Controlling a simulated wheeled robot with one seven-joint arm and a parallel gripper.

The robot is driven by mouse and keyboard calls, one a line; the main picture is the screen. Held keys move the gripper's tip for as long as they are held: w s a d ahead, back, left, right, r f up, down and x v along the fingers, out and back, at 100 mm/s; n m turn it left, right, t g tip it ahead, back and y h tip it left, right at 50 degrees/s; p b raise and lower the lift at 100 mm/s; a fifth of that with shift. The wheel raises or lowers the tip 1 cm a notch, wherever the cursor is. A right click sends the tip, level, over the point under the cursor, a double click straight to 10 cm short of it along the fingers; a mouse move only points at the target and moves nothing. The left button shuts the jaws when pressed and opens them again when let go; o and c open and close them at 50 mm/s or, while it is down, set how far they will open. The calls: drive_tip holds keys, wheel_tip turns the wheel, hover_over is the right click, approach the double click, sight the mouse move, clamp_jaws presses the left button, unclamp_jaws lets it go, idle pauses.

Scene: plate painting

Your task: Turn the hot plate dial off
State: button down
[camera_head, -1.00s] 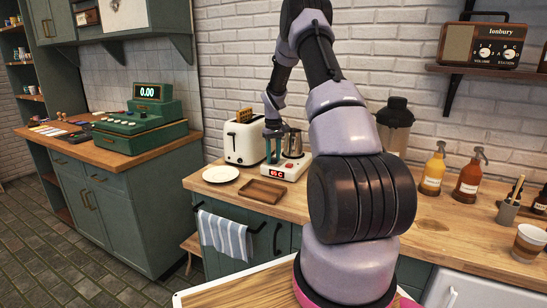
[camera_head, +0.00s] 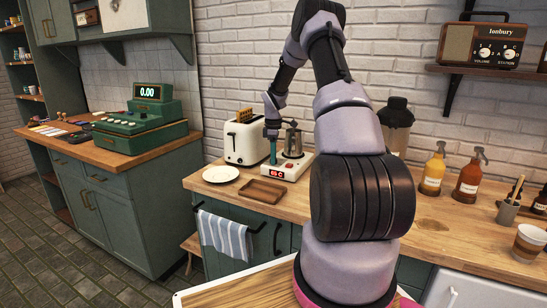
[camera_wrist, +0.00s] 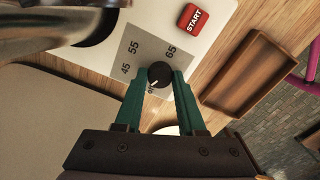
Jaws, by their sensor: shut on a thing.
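The white hot plate (camera_head: 297,170) stands on the wooden counter with a red lit display on its front; the digits are too small to read surely. A metal pot (camera_head: 293,142) stands on it. In the wrist view, its black dial (camera_wrist: 160,73) sits on a grey scale panel (camera_wrist: 143,48) marked 45, 55 and 65. The dial's white pointer mark points down-left in the picture, toward a label partly hidden by the dial and a finger. My gripper (camera_wrist: 160,82) has its green fingers shut on the dial, one on each side. In the head view my gripper (camera_head: 273,156) is seen side-on.
A red START button (camera_wrist: 193,18) is beside the scale panel. A wooden tray (camera_head: 262,191) and a white plate (camera_head: 220,174) lie in front. A toaster (camera_head: 244,143) stands close on the left.

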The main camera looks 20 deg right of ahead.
drive_tip(key=n, duration=0.4)
drive_tip(key=shift+n, duration=0.3)
idle(0.3)
drive_tip(key=c, duration=0.5)
unclamp_jaws()
drive_tip(key=shift+r, duration=0.1)
wheel_tip(320, 180, up, 11)
drive_tip(key=shift+f, duration=0.2)
